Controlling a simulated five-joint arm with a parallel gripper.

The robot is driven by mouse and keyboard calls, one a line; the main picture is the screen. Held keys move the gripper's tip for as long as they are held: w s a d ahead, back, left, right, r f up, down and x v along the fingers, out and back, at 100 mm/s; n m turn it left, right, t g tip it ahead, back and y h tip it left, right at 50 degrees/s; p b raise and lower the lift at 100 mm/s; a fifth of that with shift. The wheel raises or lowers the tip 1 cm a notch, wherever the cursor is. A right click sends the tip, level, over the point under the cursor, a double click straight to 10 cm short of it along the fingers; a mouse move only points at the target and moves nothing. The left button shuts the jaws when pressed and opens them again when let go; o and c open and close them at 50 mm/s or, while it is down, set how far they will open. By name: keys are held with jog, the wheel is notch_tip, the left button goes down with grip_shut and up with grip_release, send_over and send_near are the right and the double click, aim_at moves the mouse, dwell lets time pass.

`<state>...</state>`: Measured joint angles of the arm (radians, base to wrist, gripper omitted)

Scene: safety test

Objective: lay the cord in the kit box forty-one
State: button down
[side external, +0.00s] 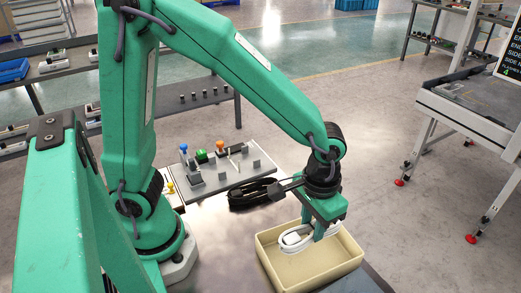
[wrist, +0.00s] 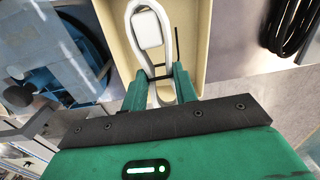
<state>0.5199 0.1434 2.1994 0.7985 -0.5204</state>
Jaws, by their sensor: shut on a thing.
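A white cord (side external: 291,241), bundled in a loop, is within the walls of an open cream box (side external: 332,277). My gripper (side external: 323,232) points down over the box and is shut on the cord. In the wrist view the cord (wrist: 139,45) runs between the two green fingers (wrist: 161,87), with a pale block in its loop. The box (wrist: 196,38) shows around the cord there. I cannot tell whether the cord touches the box floor. No number is readable on the box.
A black coiled cable (side external: 250,193) lies just behind the box; it also shows in the wrist view (wrist: 291,24). A grey board (side external: 222,168) with coloured knobs is behind it. A white-legged bench (side external: 470,112) stands at the right, across open floor.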

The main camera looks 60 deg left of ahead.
jog(key=shift+f, duration=3.7)
jog(key=c, duration=1)
grip_release()
jog(key=shift+r, duration=0.15)
jog(key=shift+r, duration=5.05)
